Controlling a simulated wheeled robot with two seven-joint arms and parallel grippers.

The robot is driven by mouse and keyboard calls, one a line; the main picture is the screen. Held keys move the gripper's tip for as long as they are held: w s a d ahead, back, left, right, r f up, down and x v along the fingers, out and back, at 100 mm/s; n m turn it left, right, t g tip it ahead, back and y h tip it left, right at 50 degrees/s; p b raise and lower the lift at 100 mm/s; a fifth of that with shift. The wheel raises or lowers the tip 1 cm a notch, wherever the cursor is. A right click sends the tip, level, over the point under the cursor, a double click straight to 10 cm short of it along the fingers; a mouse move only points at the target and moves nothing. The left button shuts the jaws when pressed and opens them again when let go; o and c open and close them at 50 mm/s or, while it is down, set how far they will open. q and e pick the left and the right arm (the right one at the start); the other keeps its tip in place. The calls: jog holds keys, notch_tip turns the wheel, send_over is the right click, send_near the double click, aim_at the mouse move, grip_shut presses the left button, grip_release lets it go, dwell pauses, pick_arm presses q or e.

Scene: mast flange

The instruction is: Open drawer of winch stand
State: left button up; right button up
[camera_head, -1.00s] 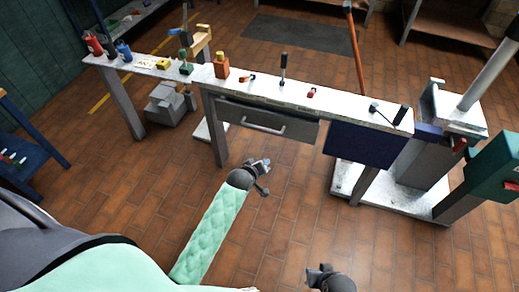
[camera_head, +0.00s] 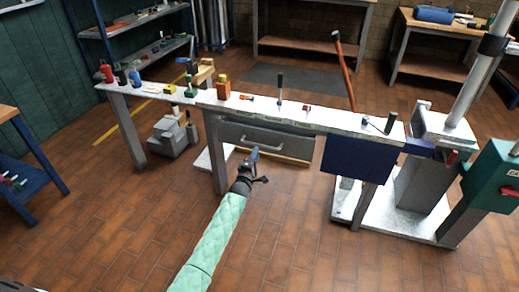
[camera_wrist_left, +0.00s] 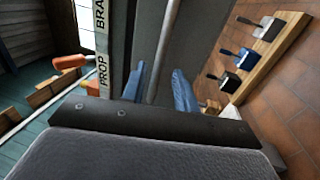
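The winch stand is a long bench with a worn white top (camera_head: 310,117). Its grey drawer (camera_head: 240,132) sits under the top, looks shut, and has a pale bar handle (camera_head: 268,147). My left gripper (camera_head: 253,157) is just in front of the drawer, close to the left part of the handle. In the left wrist view, the blue fingertips (camera_wrist_left: 158,88) are apart, with the handle bar (camera_wrist_left: 168,35) running between them. Bar and fingers show a gap, and contact cannot be told. My right gripper is out of view.
Small bottles and tools stand on the bench top, including an orange block (camera_head: 223,91). A blue panel (camera_head: 357,158) hangs right of the drawer. A wooden rail (camera_wrist_left: 275,50) with several handled blocks shows in the left wrist view. The tiled floor in front is clear.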

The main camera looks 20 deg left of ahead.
aim_at(260, 145)
pick_arm(q)
jog(key=shift+w+d+r, duration=0.1)
jog(key=shift+w+r, duration=0.1)
jog(key=shift+w, duration=0.75)
jog(key=shift+w+a+r, duration=0.1)
jog(key=shift+w+r, duration=0.1)
jog(key=shift+w, duration=0.75)
jog(key=shift+w+d+r, duration=0.1)
jog(key=shift+w+r, duration=0.1)
jog(key=shift+w, duration=0.75)
grip_shut()
